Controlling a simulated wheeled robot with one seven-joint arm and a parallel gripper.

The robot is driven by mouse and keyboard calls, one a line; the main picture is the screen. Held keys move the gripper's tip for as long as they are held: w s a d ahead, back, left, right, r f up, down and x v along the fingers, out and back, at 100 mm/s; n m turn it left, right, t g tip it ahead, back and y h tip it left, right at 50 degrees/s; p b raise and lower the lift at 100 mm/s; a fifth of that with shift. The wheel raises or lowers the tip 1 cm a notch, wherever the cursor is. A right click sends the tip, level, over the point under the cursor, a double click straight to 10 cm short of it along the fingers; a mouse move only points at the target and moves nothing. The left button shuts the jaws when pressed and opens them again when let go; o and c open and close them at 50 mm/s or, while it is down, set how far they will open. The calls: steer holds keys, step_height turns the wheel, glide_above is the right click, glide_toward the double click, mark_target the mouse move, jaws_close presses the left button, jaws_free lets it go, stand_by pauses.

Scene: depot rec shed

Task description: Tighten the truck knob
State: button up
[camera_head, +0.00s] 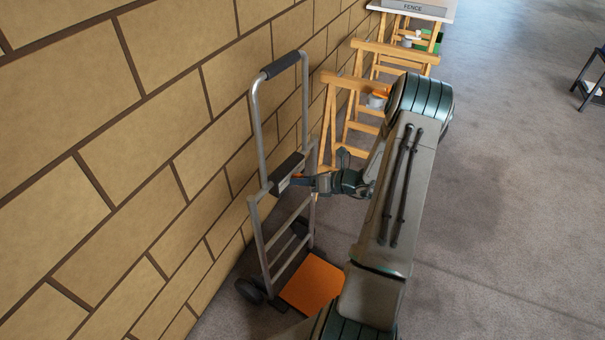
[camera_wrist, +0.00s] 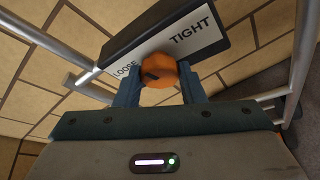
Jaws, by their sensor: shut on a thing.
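The hand truck (camera_head: 257,135) stands upright by the brick wall, with a grey tube frame, black grips and an orange base plate (camera_head: 312,283). In the wrist view its orange round knob (camera_wrist: 160,74) sits below a white label (camera_wrist: 165,48) reading LOOSE at left and TIGHT at right. A dark mark on the knob points toward the LOOSE side. My gripper (camera_wrist: 160,88) is shut on the knob, with one blue finger on each side. In the head view my gripper (camera_head: 297,181) reaches the truck's dark crossbar from the right; the knob is mostly hidden there.
The brick wall (camera_head: 150,130) runs close behind the truck on the left. Wooden trestles (camera_head: 340,110) stand behind the truck, with a table marked FENCE (camera_head: 413,7) at the far end.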

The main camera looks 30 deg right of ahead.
steer(key=m+y+p, duration=0.1)
steer(key=m+y, duration=0.1)
steer(key=m, duration=0.2)
steer(key=m+y+p, duration=0.1)
steer(key=m+y, duration=0.1)
steer(key=m, duration=0.3)
steer(key=shift+d+f+t+p, duration=0.2)
steer(key=shift+t+p, duration=0.1)
steer(key=shift+t, duration=0.1)
stand_by(0.4)
steer(key=o, duration=1)
steer(key=shift+y, duration=0.3)
steer(key=b+v, duration=0.1)
steer(key=v, duration=1.2)
steer(key=shift+s+d, duration=0.25)
steer(key=shift+d, duration=0.05)
